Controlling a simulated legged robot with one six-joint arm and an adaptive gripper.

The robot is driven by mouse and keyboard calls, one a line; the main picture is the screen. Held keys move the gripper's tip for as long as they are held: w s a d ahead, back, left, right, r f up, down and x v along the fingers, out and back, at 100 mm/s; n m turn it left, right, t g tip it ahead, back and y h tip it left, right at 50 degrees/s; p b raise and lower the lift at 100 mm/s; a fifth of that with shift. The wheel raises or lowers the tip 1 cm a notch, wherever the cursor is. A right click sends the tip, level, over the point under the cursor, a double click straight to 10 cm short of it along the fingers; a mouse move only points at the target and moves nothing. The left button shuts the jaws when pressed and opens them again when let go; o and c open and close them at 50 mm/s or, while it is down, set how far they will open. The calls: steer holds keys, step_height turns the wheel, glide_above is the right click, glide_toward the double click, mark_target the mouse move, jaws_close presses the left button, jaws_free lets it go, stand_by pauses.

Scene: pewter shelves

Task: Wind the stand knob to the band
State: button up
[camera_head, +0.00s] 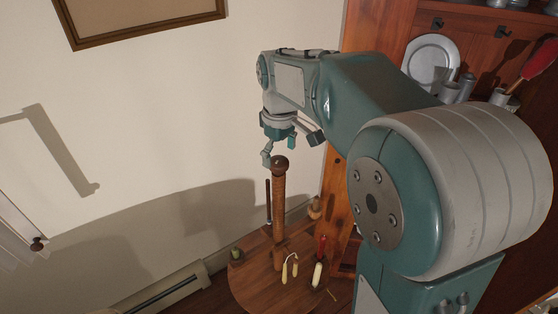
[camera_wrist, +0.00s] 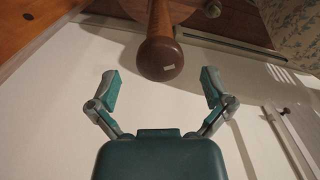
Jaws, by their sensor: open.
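The stand (camera_head: 279,205) is a tall wooden post on a round wooden base. Its dark rounded knob (camera_head: 279,161) sits at the top. In the wrist view the knob (camera_wrist: 160,60) shows end-on, with a small pale mark on its face. My gripper (camera_head: 279,150) is open and empty, close to the knob in the head view. In the wrist view the fingers of my gripper (camera_wrist: 161,90) are spread to either side, with the knob between and a little beyond the tips; I see no contact. I cannot make out a band on the post.
A thin dark rod (camera_head: 268,203) stands left of the post. A wooden cabinet with a pewter plate (camera_head: 432,60) is at right. A baseboard heater (camera_head: 165,293) runs along the wall.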

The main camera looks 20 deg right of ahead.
step_height(320, 180, up, 10)
steer(key=shift+f, duration=0.2)
steer(key=shift+a, duration=0.1)
